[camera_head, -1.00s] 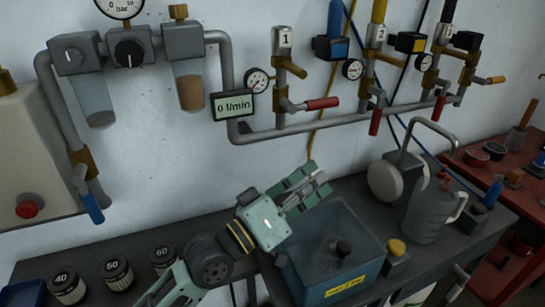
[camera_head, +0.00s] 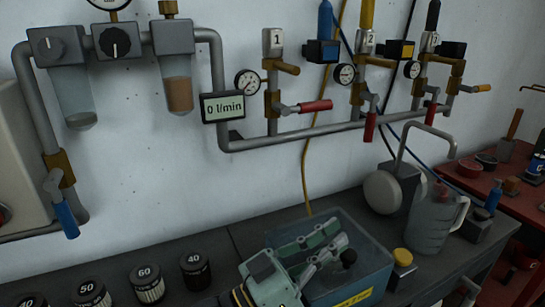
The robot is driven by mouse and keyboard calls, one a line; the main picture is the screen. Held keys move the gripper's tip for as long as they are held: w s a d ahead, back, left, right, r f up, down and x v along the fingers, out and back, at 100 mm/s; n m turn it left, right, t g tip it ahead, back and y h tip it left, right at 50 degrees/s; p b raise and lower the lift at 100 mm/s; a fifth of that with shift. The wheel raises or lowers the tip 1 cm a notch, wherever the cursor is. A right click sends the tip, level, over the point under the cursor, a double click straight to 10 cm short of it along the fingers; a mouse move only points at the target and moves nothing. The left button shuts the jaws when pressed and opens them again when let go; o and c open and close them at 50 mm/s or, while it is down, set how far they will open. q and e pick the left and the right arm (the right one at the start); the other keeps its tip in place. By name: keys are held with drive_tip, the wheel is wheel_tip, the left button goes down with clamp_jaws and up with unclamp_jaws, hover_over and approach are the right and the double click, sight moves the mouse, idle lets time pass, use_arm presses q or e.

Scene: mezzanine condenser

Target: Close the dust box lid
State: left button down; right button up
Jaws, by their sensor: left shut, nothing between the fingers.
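The dust box (camera_head: 376,272) is a blue-grey box with a yellow label on its front, on the dark bench at the bottom centre. A dark round knob (camera_head: 348,258) shows within its outline. I cannot tell clearly how the lid sits, as my gripper covers part of the box. My left gripper (camera_head: 340,241), pale green and grey, reaches in from the bottom over the left and middle of the box. Its fingers are shut with nothing between them. Whether they touch the box is unclear. My right gripper is not in view.
A yellow-topped block (camera_head: 402,258) stands close to the box's right side. A grey jug (camera_head: 432,222) and a round-faced device (camera_head: 384,192) stand beyond it. Several numbered dark pots (camera_head: 147,282) line the bench at left. Pipes and valves run along the wall (camera_head: 270,175) above.

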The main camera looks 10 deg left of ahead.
use_arm(q)
drive_tip(key=shift+s+f, duration=0.1)
drive_tip(key=shift+f, duration=0.45)
drive_tip(key=shift+s+a+f, duration=0.1)
drive_tip(key=shift+s+f, duration=0.05)
drive_tip(key=shift+f, duration=0.05)
drive_tip(key=r+v, duration=0.1)
drive_tip(key=v, duration=1)
drive_tip(key=shift+a, duration=0.3)
drive_tip(key=shift+s, duration=0.2)
